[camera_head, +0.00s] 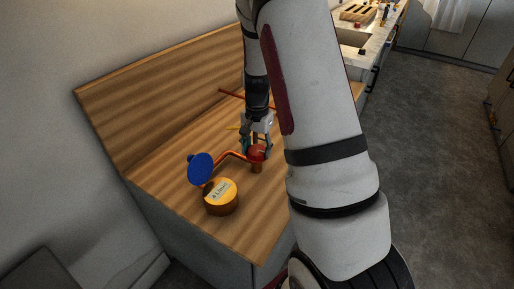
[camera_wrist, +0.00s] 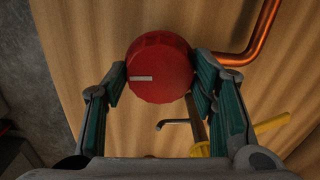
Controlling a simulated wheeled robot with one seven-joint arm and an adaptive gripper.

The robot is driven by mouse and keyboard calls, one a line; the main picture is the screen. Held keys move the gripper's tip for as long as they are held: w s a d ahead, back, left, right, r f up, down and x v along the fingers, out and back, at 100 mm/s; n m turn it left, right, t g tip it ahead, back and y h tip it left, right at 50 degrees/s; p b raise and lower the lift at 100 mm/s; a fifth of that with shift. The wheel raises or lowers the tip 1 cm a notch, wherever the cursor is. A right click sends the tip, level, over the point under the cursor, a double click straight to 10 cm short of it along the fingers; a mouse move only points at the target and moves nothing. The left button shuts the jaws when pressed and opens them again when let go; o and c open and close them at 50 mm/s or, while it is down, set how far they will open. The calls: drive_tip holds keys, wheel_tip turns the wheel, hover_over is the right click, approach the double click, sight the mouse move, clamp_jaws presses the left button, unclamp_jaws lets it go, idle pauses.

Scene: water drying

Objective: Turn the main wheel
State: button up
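A round red wheel (camera_wrist: 160,68) with a white mark on its face is in the middle of the wrist view. In the head view the red wheel (camera_head: 256,153) stands on the wooden counter at the end of a copper pipe. My gripper (camera_head: 257,144) is at this wheel. In the wrist view my gripper (camera_wrist: 160,74) has one finger on each side of it, with the tips very close to its rim. I cannot tell whether they touch. A blue wheel (camera_head: 201,168) stands at the pipe's left, away from my gripper.
The copper pipe (camera_wrist: 257,43) bends close to my right finger. A yellow bar (camera_wrist: 270,124) lies beyond that finger. The wooden counter (camera_head: 250,220) is bare at its front.

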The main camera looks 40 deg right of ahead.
sight(257, 150)
drive_tip(key=o, duration=0.4)
wheel_tip(257, 150, up, 12)
drive_tip(key=shift+f, duration=0.1)
idle(0.4)
idle(0.4)
